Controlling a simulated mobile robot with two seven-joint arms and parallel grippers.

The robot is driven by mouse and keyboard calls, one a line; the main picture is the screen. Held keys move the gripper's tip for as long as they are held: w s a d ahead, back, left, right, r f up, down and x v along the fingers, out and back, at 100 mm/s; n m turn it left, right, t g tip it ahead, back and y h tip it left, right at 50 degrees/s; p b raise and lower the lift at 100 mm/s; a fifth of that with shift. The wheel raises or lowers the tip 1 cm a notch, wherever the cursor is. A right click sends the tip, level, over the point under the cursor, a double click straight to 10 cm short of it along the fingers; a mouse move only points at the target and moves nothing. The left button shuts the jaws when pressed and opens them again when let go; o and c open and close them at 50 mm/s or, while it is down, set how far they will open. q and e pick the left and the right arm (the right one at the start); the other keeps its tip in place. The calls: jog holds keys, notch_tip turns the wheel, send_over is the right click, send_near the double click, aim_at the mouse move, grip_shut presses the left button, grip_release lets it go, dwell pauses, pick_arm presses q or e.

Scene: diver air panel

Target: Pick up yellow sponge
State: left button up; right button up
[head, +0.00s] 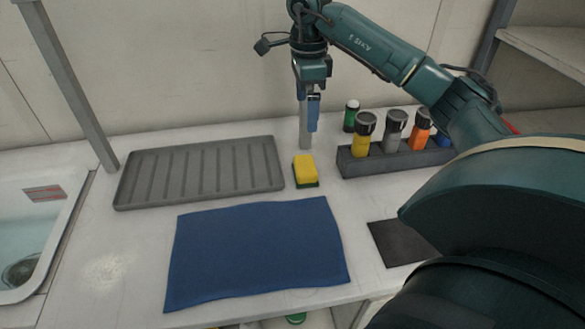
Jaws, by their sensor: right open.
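The yellow sponge (305,169) lies on the white counter, with a dark green layer along its lower edge. It sits between the grey ribbed tray and the rack of bottles. My left gripper is not in view.
A grey ribbed tray (200,172) lies left of the sponge. A dark rack (398,160) holds several bottles at right, with a green bottle (350,116) behind. A blue cloth (255,253) lies in front, a black mat (397,243) at right. A sink (30,225) is far left.

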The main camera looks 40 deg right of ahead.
notch_tip(320, 180, down, 3)
jog(key=s+b, duration=0.1)
jog(key=b, duration=0.1)
send_over(304, 164)
jog(key=f, duration=0.7)
jog(key=shift+d+f, duration=0.25)
jog(key=shift+f, duration=0.15)
jog(key=shift+a+f+p, duration=0.15)
jog(key=shift+f, duration=1.3)
jog(key=shift+a+f+p, duration=0.15)
jog(key=shift+f, duration=1.25)
jog(key=shift+c, duration=0.4)
jog(key=c, duration=0.9)
